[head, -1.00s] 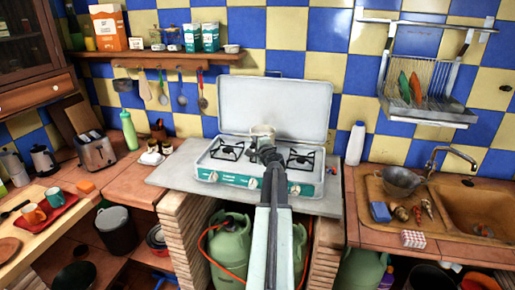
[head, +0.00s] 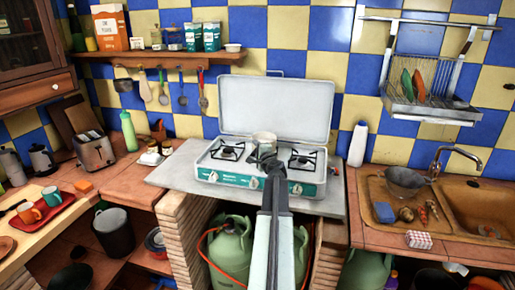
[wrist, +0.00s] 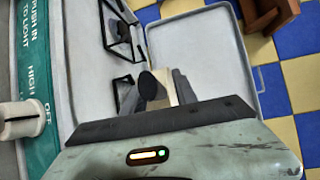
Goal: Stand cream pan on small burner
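The cream pan (head: 264,137) is small and shows in the head view over the middle of the white and teal stove (head: 258,182), between the left burner (head: 228,151) and the right burner (head: 304,159). I cannot tell which burner is smaller. My gripper (head: 268,161) is at the pan's near side, shut on its handle. In the wrist view the dark, rounded handle end (wrist: 148,86) and a cream part of the pan (wrist: 162,91) show between my gripper's fingers (wrist: 163,88). Most of the pan is hidden there. It seems held above the stove top.
The stove's raised lid (head: 275,108) stands behind the burners. A white bottle (head: 358,145) stands to the right, near the sink (head: 478,212). Gas bottles (head: 230,250) stand below.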

